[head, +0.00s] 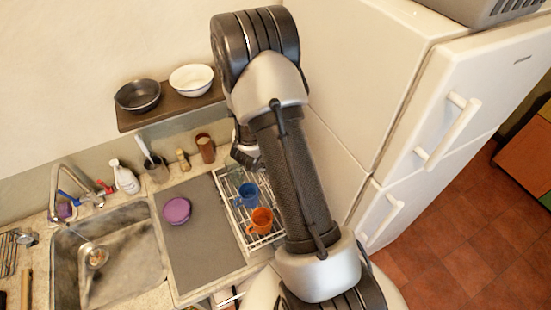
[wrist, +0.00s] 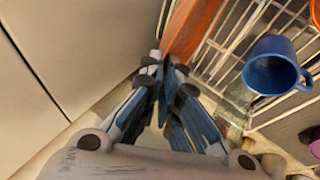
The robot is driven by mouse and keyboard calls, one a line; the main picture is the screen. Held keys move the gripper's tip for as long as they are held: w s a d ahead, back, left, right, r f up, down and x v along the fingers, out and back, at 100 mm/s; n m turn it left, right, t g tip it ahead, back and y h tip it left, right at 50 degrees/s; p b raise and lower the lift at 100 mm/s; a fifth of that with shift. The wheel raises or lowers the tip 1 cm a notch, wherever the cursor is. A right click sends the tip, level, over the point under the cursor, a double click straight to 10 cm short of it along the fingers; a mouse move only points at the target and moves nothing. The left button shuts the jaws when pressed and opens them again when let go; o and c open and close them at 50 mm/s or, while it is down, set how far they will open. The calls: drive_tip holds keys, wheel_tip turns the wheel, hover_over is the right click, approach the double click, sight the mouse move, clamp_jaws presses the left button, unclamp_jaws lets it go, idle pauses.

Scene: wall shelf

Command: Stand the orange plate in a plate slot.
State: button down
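The orange plate (wrist: 192,28) shows nearly edge-on in the wrist view, at the fingertips. My gripper (wrist: 163,68) has its fingers drawn together at the plate's near edge and looks shut on it. The plate is upright beside the white wires of the dish rack (wrist: 238,42); I cannot tell whether it sits in a slot. In the head view my arm hides the plate, and only part of my gripper (head: 246,155) shows above the far end of the rack (head: 232,212).
A purple dish (head: 176,211) lies on the grey mat (head: 205,245), left of the rack. A shelf (head: 170,109) with two bowls hangs above. The fridge (head: 415,130) stands close at right.

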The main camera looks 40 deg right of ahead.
drive_tip(key=shift+f, duration=0.4)
idle(0.3)
drive_tip(key=c, duration=1.7)
unclamp_jaws()
drive_tip(key=v, duration=1.2)
drive_tip(key=shift+r, duration=0.1)
